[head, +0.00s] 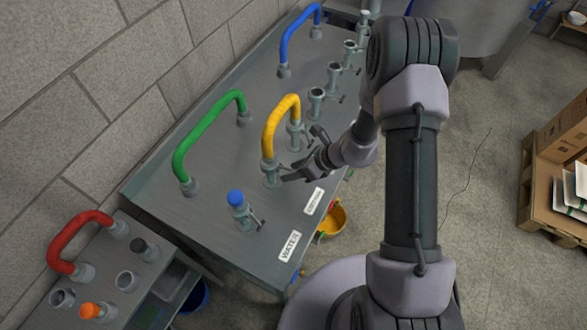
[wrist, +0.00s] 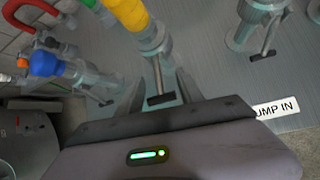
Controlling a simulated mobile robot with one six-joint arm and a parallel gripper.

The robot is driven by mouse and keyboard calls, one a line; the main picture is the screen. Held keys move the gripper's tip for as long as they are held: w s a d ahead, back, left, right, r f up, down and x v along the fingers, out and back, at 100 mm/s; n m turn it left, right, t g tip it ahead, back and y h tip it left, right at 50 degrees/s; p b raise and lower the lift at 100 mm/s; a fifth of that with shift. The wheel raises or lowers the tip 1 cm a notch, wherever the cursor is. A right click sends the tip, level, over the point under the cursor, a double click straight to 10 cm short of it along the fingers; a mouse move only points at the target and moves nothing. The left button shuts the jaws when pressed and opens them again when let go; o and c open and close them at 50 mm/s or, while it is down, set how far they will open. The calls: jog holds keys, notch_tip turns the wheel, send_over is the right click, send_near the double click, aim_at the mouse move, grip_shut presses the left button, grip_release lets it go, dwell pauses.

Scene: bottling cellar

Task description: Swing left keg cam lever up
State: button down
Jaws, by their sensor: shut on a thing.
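The yellow hose (head: 280,118) ends at its near end in a grey metal coupling (head: 270,173) on the steel bench. In the wrist view a short cam lever with a dark crossbar (wrist: 160,99) sticks out from that coupling, pointing toward my gripper. My gripper (head: 290,175) is beside the coupling, shut on this lever; its two fingers (wrist: 160,88) flank the lever in the wrist view. In the head view my fingers mostly hide the lever. I cannot read which fitting is marked as the left keg.
A blue-capped coupling (head: 236,199) with its own lever stands left of my gripper. The green hose (head: 206,133) arches behind. Several open couplings (head: 316,98) line the bench to the right. A WATER label (head: 290,247) lies near the front edge. A red hose (head: 78,238) is far left.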

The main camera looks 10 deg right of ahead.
jog(key=c, duration=0.8)
grip_release()
jog(key=p+v, duration=0.4)
jog(key=v, duration=1.3)
jog(key=shift+d, duration=0.15)
jog(key=shift+r, duration=0.1)
